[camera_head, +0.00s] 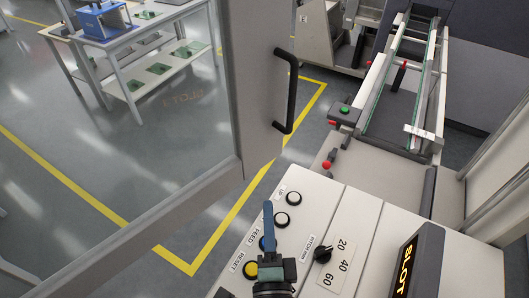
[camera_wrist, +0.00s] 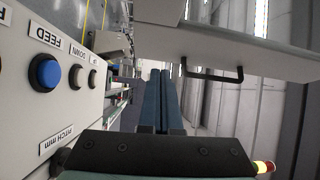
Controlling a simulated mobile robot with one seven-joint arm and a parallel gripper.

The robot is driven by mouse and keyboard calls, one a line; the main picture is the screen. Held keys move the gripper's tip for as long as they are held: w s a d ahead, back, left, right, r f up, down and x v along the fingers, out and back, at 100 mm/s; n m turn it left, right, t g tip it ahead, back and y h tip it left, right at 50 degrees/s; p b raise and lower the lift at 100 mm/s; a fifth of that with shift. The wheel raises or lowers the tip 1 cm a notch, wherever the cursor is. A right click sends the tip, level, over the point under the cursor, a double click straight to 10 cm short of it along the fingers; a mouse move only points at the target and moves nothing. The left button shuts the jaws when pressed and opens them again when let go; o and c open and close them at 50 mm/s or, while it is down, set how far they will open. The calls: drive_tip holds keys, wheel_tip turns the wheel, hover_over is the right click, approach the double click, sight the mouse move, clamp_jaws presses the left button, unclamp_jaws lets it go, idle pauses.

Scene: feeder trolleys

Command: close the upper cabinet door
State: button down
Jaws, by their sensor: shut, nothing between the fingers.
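The upper cabinet door (camera_head: 246,85) is a light frame around a clear pane. It stands swung open across the left of the head view, with the floor visible through the pane. Its black bar handle (camera_head: 291,92) is on the edge strip. My gripper (camera_head: 268,206) is shut and empty over the control panel, below and apart from the handle. In the wrist view my blue fingers (camera_wrist: 160,75) lie together, with the door (camera_wrist: 225,45) beyond them and its handle (camera_wrist: 213,75) to their right.
The control panel (camera_head: 310,215) with buttons and a pitch knob (camera_head: 323,254) lies close under my gripper. A rail feeder (camera_head: 405,85) is at the back right. A white post (camera_head: 500,175) stands at the right. A work table (camera_head: 120,40) is at the far left.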

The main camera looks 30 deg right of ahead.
drive_tip(key=f, duration=0.1)
drive_tip(key=s+f+m+g, duration=0.1)
drive_tip(key=d+f, duration=0.1)
drive_tip(key=shift+s+d+m+h, duration=0.1)
drive_tip(key=shift+s+m+h, duration=0.2)
drive_tip(key=shift+s+h, duration=0.1)
drive_tip(key=shift+w+d, duration=0.2)
drive_tip(key=p, duration=0.2)
approach(265, 162)
drive_tip(key=d, duration=0.1)
drive_tip(key=w+d, duration=0.1)
drive_tip(key=d, duration=0.2)
drive_tip(key=shift+w+d+r, duration=0.1)
drive_tip(key=shift+w+r, duration=0.15)
drive_tip(key=shift+w+a+p, duration=0.2)
drive_tip(key=shift+w+p, duration=0.05)
drive_tip(key=shift+w, duration=0.35)
drive_tip(key=shift+w+a+p, duration=0.2)
drive_tip(key=shift+w+p, duration=0.05)
drive_tip(key=shift+w, duration=0.3)
drive_tip(key=shift+w+a+f, duration=0.1)
drive_tip(key=shift+w+a, duration=0.05)
drive_tip(key=shift+w, duration=0.45)
drive_tip(key=shift+w, duration=0.1)
